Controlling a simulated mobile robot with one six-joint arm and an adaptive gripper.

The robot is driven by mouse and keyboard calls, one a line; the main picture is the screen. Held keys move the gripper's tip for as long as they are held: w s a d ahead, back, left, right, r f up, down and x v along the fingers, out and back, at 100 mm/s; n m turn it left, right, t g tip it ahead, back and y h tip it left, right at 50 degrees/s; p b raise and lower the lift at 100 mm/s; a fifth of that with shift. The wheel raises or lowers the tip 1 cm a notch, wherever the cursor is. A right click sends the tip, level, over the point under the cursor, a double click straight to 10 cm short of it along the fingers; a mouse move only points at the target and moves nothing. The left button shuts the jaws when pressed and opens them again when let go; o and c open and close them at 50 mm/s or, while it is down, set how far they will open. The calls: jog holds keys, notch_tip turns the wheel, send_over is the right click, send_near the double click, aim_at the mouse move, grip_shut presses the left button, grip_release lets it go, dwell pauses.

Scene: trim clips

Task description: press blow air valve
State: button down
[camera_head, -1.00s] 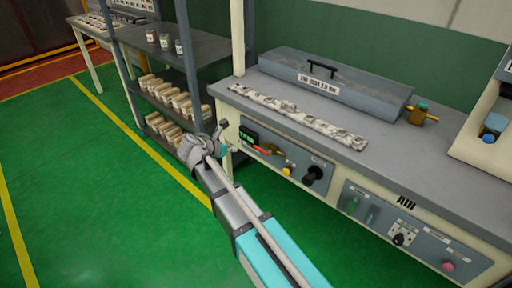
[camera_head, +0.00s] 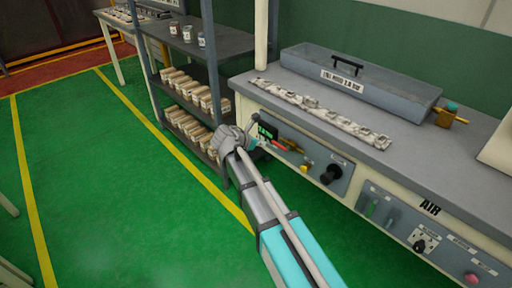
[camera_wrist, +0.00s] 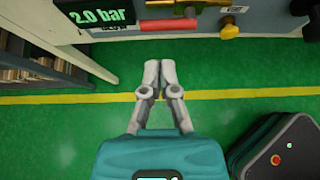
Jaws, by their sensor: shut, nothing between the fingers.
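The front panel of the bench carries a valve with a red lever (camera_head: 278,143) and brass body, next to a green-lit display (camera_head: 266,130). In the wrist view the red lever (camera_wrist: 168,25) lies at the top edge, right of the display (camera_wrist: 99,18), which reads 2.0 bar. A yellow knob (camera_head: 304,168) sits right of the lever. My gripper (camera_wrist: 160,66) is shut and empty. Its fingertips appear just below the red lever in the wrist view, apart from it. In the head view my wrist partly hides the gripper. The small label below the lever is not clearly readable.
A black knob (camera_head: 331,174) and an AIR panel (camera_head: 430,208) continue rightward along the bench front. A grey lidded box (camera_head: 360,88) and a brass fitting (camera_head: 452,116) stand on top. A shelf (camera_head: 213,105) with several boxes stands left. The green floor is open in front.

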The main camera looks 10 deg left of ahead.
aim_at(276, 145)
jog(key=b+x, duration=0.4)
jog(key=x, duration=0.4)
jog(key=shift+d, duration=0.1)
